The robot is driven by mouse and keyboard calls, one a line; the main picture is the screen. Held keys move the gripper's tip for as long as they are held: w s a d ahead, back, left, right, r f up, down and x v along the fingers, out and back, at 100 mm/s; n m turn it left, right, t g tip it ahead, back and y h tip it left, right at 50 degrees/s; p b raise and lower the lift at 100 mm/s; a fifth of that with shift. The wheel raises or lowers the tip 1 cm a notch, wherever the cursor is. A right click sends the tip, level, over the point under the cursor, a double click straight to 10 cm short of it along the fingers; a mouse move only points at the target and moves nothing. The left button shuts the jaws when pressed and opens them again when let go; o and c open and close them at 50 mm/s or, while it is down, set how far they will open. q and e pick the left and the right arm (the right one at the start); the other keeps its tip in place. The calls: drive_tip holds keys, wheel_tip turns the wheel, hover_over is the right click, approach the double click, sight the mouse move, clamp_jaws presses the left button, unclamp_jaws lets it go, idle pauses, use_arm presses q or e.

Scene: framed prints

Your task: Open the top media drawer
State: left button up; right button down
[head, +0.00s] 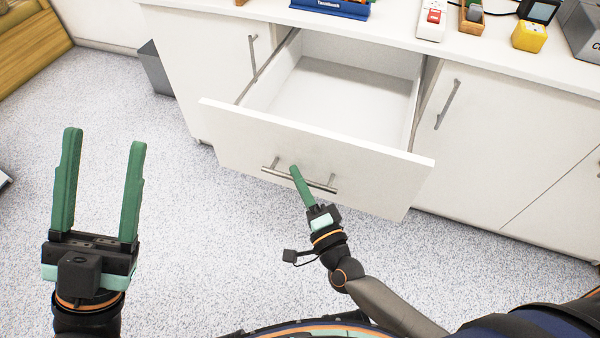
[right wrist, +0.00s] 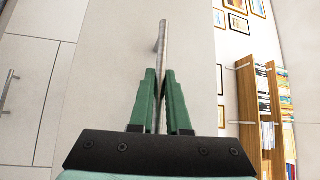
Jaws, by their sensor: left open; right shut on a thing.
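The white top drawer (head: 330,165) is pulled well out of the white cabinet, and its inside (head: 335,90) looks empty. Its metal bar handle (head: 322,185) runs across the drawer front. My right gripper (head: 297,172) is at the handle, with its green fingers shut on the bar. In the right wrist view the handle (right wrist: 164,50) passes between the two fingers (right wrist: 162,102) in front of the pale drawer front. My left gripper (head: 103,140) is open and empty, over the floor to the left of the drawer.
Cabinet doors with bar handles flank the drawer, left (head: 205,60) and right (head: 500,130). The countertop (head: 400,35) holds a blue tray (head: 330,8), a yellow block (head: 529,37) and other small items. A grey bin (head: 155,70) stands at the left. The speckled floor (head: 190,240) is clear.

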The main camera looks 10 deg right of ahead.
use_arm(q)
drive_tip(key=shift+s+a, duration=0.2)
use_arm(e)
drive_tip(key=shift+s+a, duration=0.2)
drive_tip(key=shift+s, duration=0.15)
use_arm(q)
drive_tip(key=shift+r, duration=0.1)
drive_tip(key=shift+r, duration=0.1)
use_arm(e)
drive_tip(key=c, duration=0.9)
unclamp_jaws()
use_arm(q)
drive_tip(key=shift+s, duration=0.1)
